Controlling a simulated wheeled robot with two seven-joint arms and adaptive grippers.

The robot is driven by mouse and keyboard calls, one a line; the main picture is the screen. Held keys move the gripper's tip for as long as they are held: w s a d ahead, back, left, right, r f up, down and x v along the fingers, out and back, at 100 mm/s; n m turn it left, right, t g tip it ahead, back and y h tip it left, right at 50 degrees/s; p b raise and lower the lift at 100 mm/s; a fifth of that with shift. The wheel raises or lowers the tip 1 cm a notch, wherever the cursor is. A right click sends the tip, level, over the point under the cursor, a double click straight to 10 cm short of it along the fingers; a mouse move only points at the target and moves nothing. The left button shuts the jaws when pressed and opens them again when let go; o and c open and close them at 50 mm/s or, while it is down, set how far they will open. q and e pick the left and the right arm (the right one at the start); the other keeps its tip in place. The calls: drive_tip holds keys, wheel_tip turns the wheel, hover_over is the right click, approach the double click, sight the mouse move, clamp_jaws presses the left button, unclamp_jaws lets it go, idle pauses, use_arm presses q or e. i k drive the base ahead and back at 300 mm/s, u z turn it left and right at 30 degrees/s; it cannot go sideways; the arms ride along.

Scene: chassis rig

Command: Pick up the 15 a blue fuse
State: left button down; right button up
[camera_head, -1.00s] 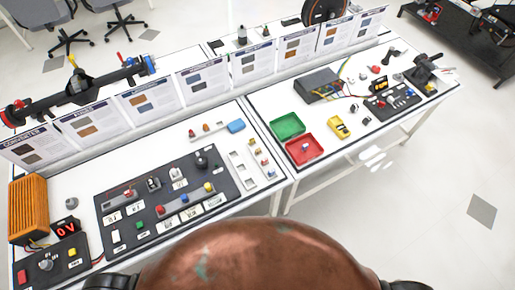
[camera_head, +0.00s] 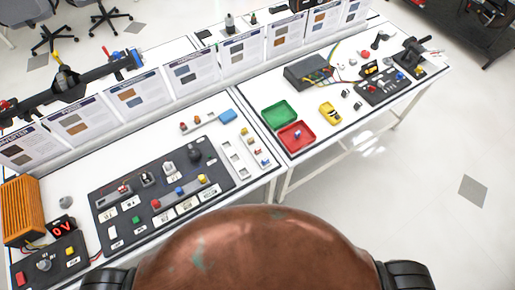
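Several small blue pieces show, but they are too small to read any 15 A marking. One blue piece (camera_head: 179,191) sits on the grey strip of the black control panel (camera_head: 118,236) on the left table. Another blue piece (camera_head: 298,133) lies in the red tray (camera_head: 309,146) on the right table. Small coloured pieces, yellow and red among them, stand in the white slotted holder (camera_head: 234,158) near the left table's right end. I cannot tell which piece is the 15 A fuse. Neither of my grippers is in view.
A green tray (camera_head: 280,113) adjoins the red tray. A yellow meter (camera_head: 330,113) and a grey box with wires (camera_head: 305,75) stand on the right table. An orange ribbed box (camera_head: 20,211) stands at far left. Upright information cards (camera_head: 137,98) line the back.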

sight(265, 161)
drive_tip(key=k, duration=1.15)
drive_tip(key=u, duration=0.75)
drive_tip(key=i, duration=1.45)
drive_tip(key=z, duration=0.5)
